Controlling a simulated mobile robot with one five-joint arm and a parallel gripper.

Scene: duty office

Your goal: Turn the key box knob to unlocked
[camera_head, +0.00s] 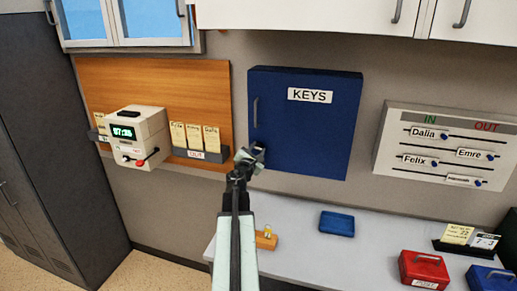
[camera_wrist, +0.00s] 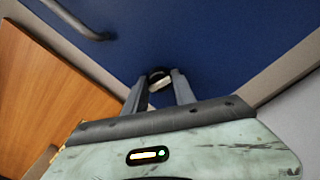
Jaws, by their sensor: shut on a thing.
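The key box (camera_head: 305,125) is a dark blue wall cabinet with a KEYS label and a vertical handle (camera_head: 255,112) on its left side. The key box knob (camera_wrist: 158,76) is at the lower left of the door and mostly hidden by my fingers; only a dark rounded top and a pale part show. My gripper (camera_head: 250,158) is at the knob, its two fingers shut on it from either side. In the wrist view my gripper (camera_wrist: 160,88) reaches up to the blue door. I cannot read the knob's lock position.
A time clock (camera_head: 138,138) and card racks hang on a wooden board (camera_head: 190,80) at left. An IN/OUT board (camera_head: 445,145) hangs at right. The desk (camera_head: 300,240) below holds a blue box (camera_head: 337,223), a red box (camera_head: 424,269) and a calendar.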

